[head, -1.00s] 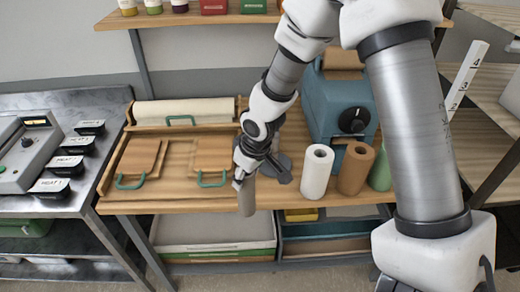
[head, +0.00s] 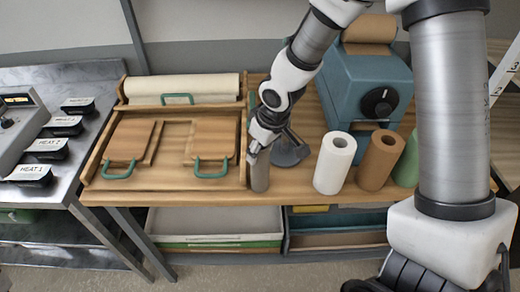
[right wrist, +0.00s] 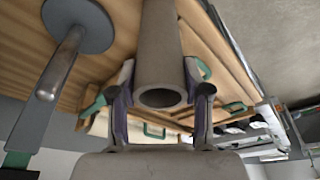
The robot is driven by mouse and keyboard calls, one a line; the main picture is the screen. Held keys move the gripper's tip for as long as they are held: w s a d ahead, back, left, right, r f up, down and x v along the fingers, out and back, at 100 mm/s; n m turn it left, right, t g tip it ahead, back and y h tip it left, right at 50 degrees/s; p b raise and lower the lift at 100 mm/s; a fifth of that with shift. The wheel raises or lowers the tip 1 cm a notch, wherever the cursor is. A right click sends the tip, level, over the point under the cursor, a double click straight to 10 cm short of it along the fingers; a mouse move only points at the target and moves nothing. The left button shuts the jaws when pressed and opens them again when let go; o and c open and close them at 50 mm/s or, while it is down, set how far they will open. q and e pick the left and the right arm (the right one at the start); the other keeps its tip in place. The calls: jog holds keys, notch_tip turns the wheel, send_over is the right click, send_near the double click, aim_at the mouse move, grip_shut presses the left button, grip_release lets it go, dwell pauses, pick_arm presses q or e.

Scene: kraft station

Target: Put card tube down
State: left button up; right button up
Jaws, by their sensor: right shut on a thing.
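The card tube (head: 260,172) is a plain grey-brown hollow cylinder. My right gripper (head: 257,150) is shut on it and holds it roughly upright near the front of the wooden bench (head: 225,198), just right of the wooden tray. I cannot tell whether its lower end touches the bench. In the right wrist view the tube (right wrist: 160,45) sits between the two fingers of the right gripper (right wrist: 160,80), with its open end facing the camera. My left gripper is not in view.
The wooden tray (head: 97,165) holds boards with green handles. A grey stand (head: 290,152) is close behind the tube. A white roll (head: 335,165), a brown roll (head: 379,162) and a green roll (head: 407,165) stand to the right, before a blue machine (head: 350,85).

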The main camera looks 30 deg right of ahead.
jog(key=o, duration=0.7)
jog(key=shift+s, duration=0.1)
jog(key=shift+o, duration=0.8)
jog(key=shift+w+a+f, duration=0.1)
jog(key=shift+w, duration=0.1)
jog(key=a+p+v, duration=0.1)
jog(key=v, duration=1.1)
jog(key=shift+d+r, duration=0.25)
jog(key=shift+d, duration=0.3)
jog(key=shift+s, duration=0.1)
